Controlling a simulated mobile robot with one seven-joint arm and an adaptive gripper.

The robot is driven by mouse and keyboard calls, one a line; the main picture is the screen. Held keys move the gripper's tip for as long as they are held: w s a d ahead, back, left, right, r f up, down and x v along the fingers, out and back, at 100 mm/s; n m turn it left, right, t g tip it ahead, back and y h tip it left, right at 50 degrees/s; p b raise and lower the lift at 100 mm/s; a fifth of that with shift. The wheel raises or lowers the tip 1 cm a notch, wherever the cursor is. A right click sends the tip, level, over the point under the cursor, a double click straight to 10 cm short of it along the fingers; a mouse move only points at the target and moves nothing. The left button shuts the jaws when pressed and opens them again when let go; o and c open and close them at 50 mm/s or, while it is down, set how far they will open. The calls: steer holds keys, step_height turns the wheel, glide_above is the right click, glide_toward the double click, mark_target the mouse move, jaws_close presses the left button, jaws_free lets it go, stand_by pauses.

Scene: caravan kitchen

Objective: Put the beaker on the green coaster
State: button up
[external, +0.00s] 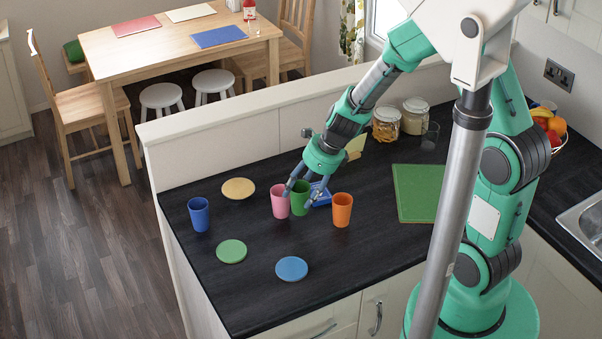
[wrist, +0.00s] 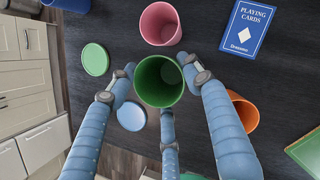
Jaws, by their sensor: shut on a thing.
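The green coaster (external: 231,251) lies flat and bare on the dark worktop, left of the blue coaster; it also shows at the left of the wrist view (wrist: 95,59). My gripper (external: 297,199) points down with its three fingers around the green beaker (external: 299,202). In the wrist view my gripper (wrist: 160,82) is shut on this upright green beaker (wrist: 152,92), whose open mouth faces the camera. The beaker is behind and to the right of the green coaster, apart from it. Whether its base touches the worktop I cannot tell.
A pink beaker (external: 280,203) stands close left of the green one, an orange beaker (external: 342,210) to its right. A blue beaker (external: 199,214), yellow coaster (external: 238,188) and blue coaster (external: 291,269) lie around. Blue playing cards (wrist: 248,27) sit behind. Worktop between the coasters is clear.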

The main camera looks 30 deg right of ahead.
steer(key=s+a+n, duration=0.1)
steer(key=s+a, duration=0.3)
steer(key=s+a+n, duration=0.1)
steer(key=s+a, duration=0.4)
steer(key=s+a+n+g, duration=0.1)
steer(key=s+a, duration=0.3)
steer(key=shift+s+a+r+y, duration=0.15)
steer(key=shift+s+y, duration=0.05)
steer(key=shift+y, duration=0.1)
steer(key=shift+s+a, duration=0.25)
steer(key=shift+s, duration=0.15)
steer(key=w+a, duration=0.3)
steer(key=w, duration=0.1)
steer(key=w+a+f, duration=0.1)
steer(key=w+a, duration=0.1)
steer(key=w, duration=0.3)
steer(key=w+a, duration=0.3)
steer(key=w, duration=0.1)
steer(key=shift+w+a+f, duration=0.25)
steer(key=shift+w+a, duration=0.05)
steer(key=shift+a, duration=0.05)
steer(key=shift+f, duration=0.1)
steer(key=shift+f+b, duration=0.8)
steer(key=shift+f, duration=0.9)
steer(key=o, duration=1.1)
